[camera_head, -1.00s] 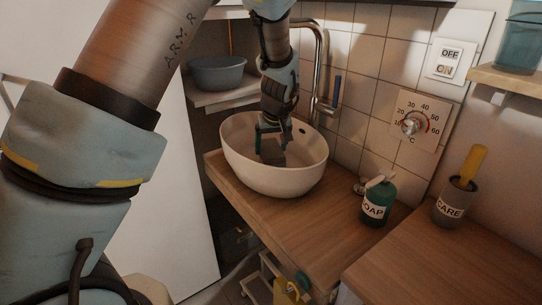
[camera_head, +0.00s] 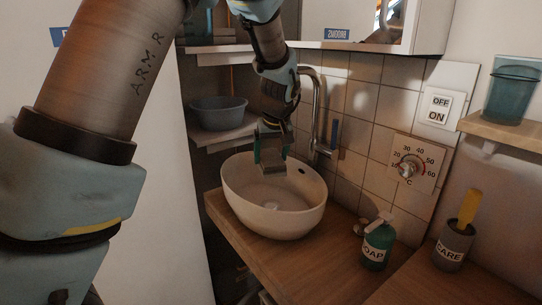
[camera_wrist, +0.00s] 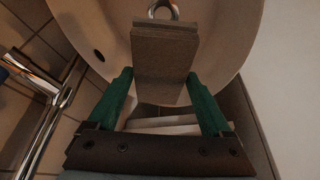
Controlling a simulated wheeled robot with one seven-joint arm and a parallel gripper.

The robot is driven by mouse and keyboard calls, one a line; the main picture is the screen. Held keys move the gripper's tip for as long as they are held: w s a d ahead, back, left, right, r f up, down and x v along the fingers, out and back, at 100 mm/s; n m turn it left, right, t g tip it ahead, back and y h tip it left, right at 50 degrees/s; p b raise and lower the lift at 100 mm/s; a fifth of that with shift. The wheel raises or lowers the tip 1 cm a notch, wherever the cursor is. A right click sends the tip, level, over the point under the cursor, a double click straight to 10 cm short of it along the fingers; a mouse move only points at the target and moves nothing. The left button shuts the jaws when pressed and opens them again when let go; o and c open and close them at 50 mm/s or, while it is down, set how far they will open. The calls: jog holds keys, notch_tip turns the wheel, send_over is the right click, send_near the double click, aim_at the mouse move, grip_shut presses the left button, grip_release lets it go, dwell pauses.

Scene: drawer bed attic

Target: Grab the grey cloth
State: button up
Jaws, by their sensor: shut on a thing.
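The grey cloth (camera_head: 273,170) is a folded, block-like piece hanging between the fingers of my gripper (camera_head: 271,152), just above the white oval basin (camera_head: 240,204). In the wrist view the cloth (camera_wrist: 163,58) lies between the two green fingers of my gripper (camera_wrist: 160,80), with the basin (camera_wrist: 220,40) behind it. My gripper is shut on the cloth. The basin below looks empty in the head view, with its drain showing.
A tall metal tap (camera_head: 316,115) stands close behind and right of my gripper. A grey bowl (camera_head: 218,113) sits on a shelf to the left. A green soap bottle (camera_head: 377,246) and a care cup (camera_head: 453,245) stand at the right. A temperature dial (camera_head: 408,167) is on the wall.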

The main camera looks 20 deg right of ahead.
jog(key=shift+r+p, duration=1)
jog(key=shift+r, duration=0.3)
